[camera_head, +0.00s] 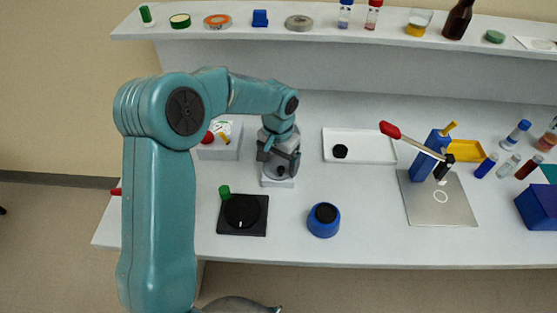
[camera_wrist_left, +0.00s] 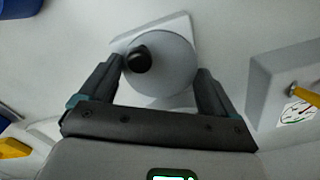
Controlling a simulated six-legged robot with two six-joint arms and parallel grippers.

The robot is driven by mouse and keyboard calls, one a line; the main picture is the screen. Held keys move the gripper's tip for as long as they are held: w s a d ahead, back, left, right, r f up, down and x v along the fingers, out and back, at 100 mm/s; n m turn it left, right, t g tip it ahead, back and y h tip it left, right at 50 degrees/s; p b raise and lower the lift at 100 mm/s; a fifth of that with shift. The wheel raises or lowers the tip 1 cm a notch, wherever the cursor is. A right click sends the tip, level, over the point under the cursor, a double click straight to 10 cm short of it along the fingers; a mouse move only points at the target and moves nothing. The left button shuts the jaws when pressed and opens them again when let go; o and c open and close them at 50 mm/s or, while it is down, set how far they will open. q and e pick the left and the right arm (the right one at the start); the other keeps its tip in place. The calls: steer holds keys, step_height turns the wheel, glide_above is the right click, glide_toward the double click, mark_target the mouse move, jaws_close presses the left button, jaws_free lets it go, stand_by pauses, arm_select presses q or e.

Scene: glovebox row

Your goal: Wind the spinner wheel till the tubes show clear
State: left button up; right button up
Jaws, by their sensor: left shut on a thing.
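The spinner wheel is a pale grey disc (camera_wrist_left: 172,72) with a black knob (camera_wrist_left: 138,60) on its face. It sits on a white square base (camera_wrist_left: 178,26), which also shows under my gripper in the head view (camera_head: 278,183). My left gripper (camera_head: 280,168) points down over it. In the left wrist view its fingers (camera_wrist_left: 160,80) stand on either side of the disc, shut on it, with the knob close to the left finger. In the head view the gripper hides most of the wheel. My right gripper is not in view. I cannot tell the tubes' contents.
A black plate with a dial (camera_head: 242,212) and a blue round pot (camera_head: 323,222) stand nearer the front edge. A white box (camera_head: 220,150) is behind left. A white tray (camera_head: 360,156) and a lever stand on a metal plate (camera_head: 438,210) are to the right.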

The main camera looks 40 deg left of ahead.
arm_select(q)
steer(key=shift+r+m, duration=0.1)
steer(key=shift+m, duration=0.4)
stand_by(0.3)
steer(key=o, duration=0.8)
steer(key=shift+c, duration=0.2)
step_height(320, 180, up, 16)
steer(key=shift+r, duration=0.2)
steer(key=shift+s, duration=0.1)
